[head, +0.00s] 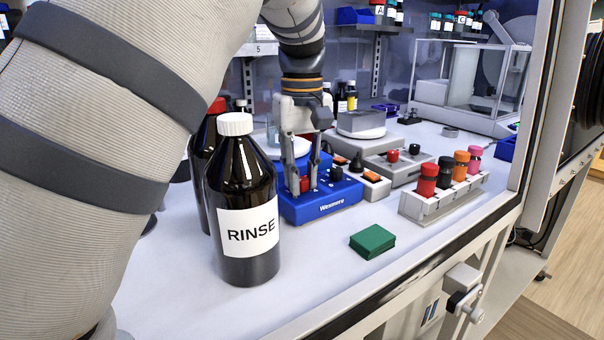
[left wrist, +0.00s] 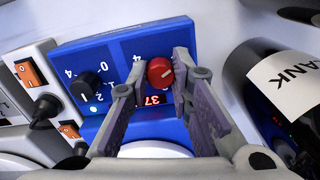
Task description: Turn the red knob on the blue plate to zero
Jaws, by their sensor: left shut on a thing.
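The blue plate (head: 320,204), marked "Wesmore", stands on the white bench behind the RINSE bottle. Its red knob (head: 306,184) is on the sloped front, left of a black knob (head: 336,174). My left gripper (head: 302,178) comes down from above and is shut on the red knob. In the left wrist view the red knob (left wrist: 160,72) sits between the fingertips, with a pale mark on its face. The number it points at is hard to read. A red display there, partly behind a finger, seems to show 37. My right gripper is not in view.
The RINSE bottle (head: 243,200) stands close in front, left of the gripper. A grey plate (head: 400,163) with its own red knob is to the right. A rack (head: 440,202) of coloured-capped vials and a green block (head: 372,241) stand nearer the front edge.

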